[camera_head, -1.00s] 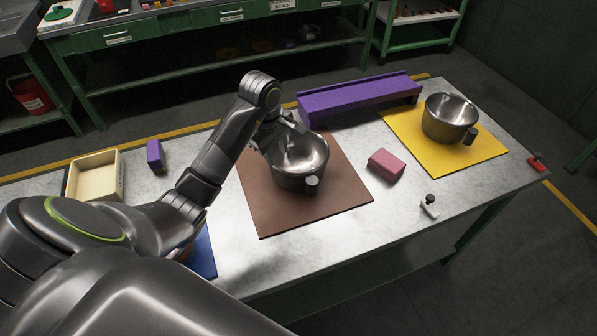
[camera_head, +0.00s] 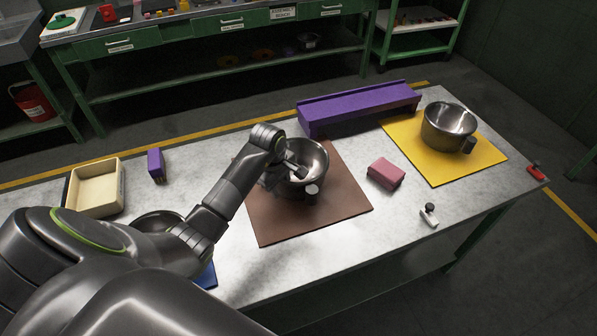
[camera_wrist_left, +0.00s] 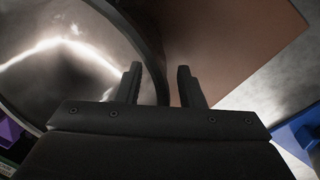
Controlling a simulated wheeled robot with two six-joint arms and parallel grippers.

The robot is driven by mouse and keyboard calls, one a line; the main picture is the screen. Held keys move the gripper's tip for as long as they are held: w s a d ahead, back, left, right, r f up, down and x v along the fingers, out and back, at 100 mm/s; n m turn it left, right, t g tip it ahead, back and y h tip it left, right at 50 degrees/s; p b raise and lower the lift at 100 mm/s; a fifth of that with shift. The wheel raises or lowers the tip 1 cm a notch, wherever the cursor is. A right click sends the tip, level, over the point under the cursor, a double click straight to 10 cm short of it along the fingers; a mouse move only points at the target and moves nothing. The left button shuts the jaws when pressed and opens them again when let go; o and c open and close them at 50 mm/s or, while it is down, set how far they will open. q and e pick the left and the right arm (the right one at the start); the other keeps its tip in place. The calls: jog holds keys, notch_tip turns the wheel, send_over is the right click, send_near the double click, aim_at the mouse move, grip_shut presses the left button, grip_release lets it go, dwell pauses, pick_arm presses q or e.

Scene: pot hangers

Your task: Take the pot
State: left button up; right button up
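A metal pot (camera_head: 312,160) with a short handle knob stands on the brown mat (camera_head: 330,210). My left gripper (camera_head: 294,172) is at its left side, partly hidden by its own wrist. In the left wrist view the two fingers of the gripper (camera_wrist_left: 158,85) are apart, with the pot's rim (camera_wrist_left: 155,55) passing between them; contact cannot be told. A second metal pot (camera_head: 447,125) stands on the yellow mat (camera_head: 440,173). A third pot (camera_head: 155,219) shows partly behind my left arm, by a blue mat (camera_head: 207,277). My right gripper is not in view.
A long purple block (camera_head: 360,106) lies behind the mats. A cream tray (camera_head: 96,190) and small purple block (camera_head: 156,164) are at left. The front table strip is clear.

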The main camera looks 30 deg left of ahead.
pick_arm(q)
grip_shut()
jog(key=shift+w, duration=0.1)
dwell(0.4)
